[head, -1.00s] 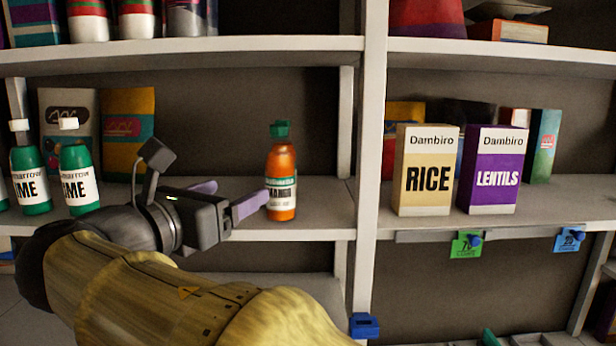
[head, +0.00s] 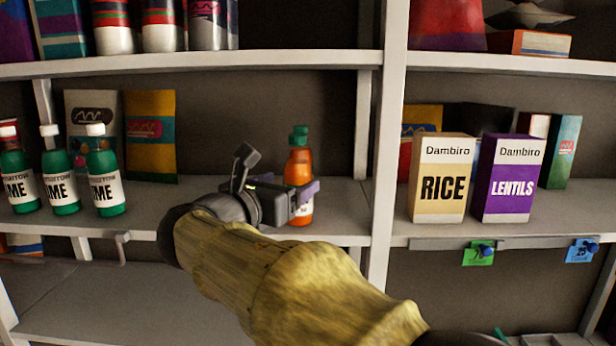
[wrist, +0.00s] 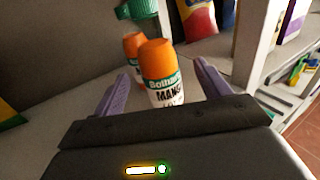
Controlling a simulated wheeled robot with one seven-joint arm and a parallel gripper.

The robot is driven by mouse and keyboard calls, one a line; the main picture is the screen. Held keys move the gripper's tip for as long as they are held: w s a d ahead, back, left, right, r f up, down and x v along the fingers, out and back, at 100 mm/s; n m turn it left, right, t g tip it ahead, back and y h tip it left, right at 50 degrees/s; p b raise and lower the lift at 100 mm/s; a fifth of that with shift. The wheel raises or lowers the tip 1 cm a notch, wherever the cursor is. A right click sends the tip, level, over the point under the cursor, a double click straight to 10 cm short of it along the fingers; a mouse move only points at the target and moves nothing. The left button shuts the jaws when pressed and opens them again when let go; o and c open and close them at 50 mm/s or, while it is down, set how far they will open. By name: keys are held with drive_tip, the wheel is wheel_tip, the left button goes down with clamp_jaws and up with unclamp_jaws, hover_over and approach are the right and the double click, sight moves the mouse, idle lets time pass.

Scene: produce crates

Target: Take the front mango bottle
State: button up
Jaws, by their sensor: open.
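The front mango bottle (head: 298,167), orange with a green cap and white label, stands upright on the middle shelf, left of the divider post. In the wrist view the front mango bottle (wrist: 158,65) is close ahead, its lower part hidden by my gripper's body. A second orange bottle (wrist: 132,44) stands behind it, mostly hidden in the head view. My gripper (head: 301,192) is open at the bottle, covering part of its label. In the wrist view the purple fingers of my gripper (wrist: 164,82) lie on either side of the bottle; contact cannot be told.
Several green lime bottles (head: 103,180) stand to the left on the same shelf. A rice box (head: 442,178) and a lentils box (head: 507,180) stand right of the white divider post (head: 384,170). The shelf above (head: 190,64) runs over the bottle.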

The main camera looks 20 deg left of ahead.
sight(303, 174)
drive_tip(key=shift+x, duration=0.8)
drive_tip(key=shift+w+r+p, duration=0.15)
drive_tip(key=shift+w+p, duration=0.1)
drive_tip(key=shift+p, duration=0.2)
drive_tip(key=p+x, duration=0.3)
drive_tip(key=x, duration=0.1)
drive_tip(key=shift+w+a+r, duration=0.1)
drive_tip(key=shift+w, duration=0.35)
drive_tip(key=shift+f, duration=0.25)
drive_tip(key=shift+s, duration=0.1)
